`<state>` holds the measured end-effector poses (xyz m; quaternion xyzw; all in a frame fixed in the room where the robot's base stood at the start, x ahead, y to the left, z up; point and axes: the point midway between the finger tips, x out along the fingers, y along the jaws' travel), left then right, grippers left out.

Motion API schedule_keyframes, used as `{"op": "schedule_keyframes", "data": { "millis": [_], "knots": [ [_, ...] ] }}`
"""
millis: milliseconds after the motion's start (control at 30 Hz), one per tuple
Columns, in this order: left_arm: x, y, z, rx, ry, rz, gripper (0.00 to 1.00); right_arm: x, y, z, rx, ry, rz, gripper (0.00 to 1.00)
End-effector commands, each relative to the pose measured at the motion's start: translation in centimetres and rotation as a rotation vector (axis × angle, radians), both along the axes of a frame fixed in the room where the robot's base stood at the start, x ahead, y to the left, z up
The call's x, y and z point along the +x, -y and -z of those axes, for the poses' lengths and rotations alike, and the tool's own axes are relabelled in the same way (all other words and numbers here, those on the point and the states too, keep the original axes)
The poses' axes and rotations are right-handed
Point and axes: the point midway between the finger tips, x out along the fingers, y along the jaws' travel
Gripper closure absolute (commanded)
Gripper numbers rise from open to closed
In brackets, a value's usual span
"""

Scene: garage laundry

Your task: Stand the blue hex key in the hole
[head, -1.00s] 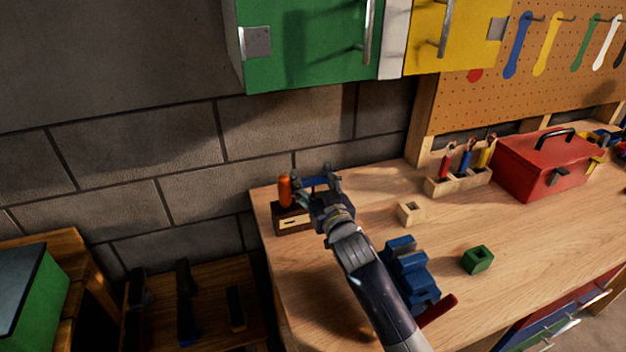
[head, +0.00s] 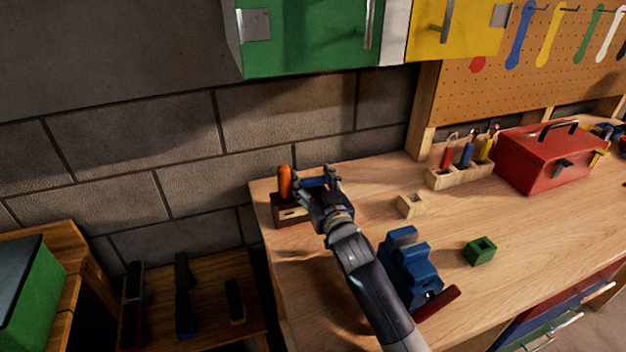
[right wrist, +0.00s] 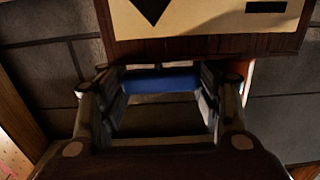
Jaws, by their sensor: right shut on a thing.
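My right gripper (head: 316,180) is at the back left corner of the workbench, just right of a dark wooden block (head: 278,219) with a pale front. It is shut on the blue hex key (head: 313,183), seen as a blue bar between the fingers. The bar also shows crosswise between the fingers in the right wrist view (right wrist: 161,82), where the block's pale face (right wrist: 205,18) with a dark triangle and slot lies just beyond. An orange-handled tool (head: 285,181) stands upright at the block. I cannot see the hole or the key's lower end. My left gripper is not in view.
A pale block with a square opening (head: 411,206), a blue vise (head: 408,267) and a green block with an opening (head: 480,251) stand on the bench to the right. Farther back are a wooden tool rack (head: 459,176) and red toolbox (head: 547,162).

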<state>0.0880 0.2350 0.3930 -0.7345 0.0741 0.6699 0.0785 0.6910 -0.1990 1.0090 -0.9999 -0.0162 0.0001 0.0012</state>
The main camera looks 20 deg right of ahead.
Motion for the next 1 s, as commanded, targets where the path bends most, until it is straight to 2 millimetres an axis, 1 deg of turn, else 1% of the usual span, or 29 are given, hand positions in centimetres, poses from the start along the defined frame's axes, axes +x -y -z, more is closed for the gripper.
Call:
{"op": "schedule_keyframes", "data": {
  "millis": [100,367,400,467,500,867,1000],
  "knots": [
    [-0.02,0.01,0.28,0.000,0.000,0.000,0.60,0.00,0.00,0.40,0.000,0.000,0.000,0.65],
    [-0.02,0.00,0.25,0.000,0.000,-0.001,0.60,0.00,0.00,0.40,0.000,0.000,0.000,0.65],
    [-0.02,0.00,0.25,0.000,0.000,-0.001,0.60,0.00,0.00,0.40,0.000,0.000,0.000,0.35],
    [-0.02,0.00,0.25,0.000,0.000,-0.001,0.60,0.00,0.00,0.40,0.000,0.000,0.000,0.21],
    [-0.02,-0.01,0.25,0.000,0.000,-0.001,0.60,0.00,0.00,0.40,0.000,0.000,0.000,0.18],
    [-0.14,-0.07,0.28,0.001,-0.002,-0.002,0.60,-0.06,-0.12,0.55,0.000,-0.003,-0.002,0.18],
    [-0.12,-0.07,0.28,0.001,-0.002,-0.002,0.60,-0.84,-0.08,0.67,0.000,-0.004,-0.002,0.18]
  ]
}}
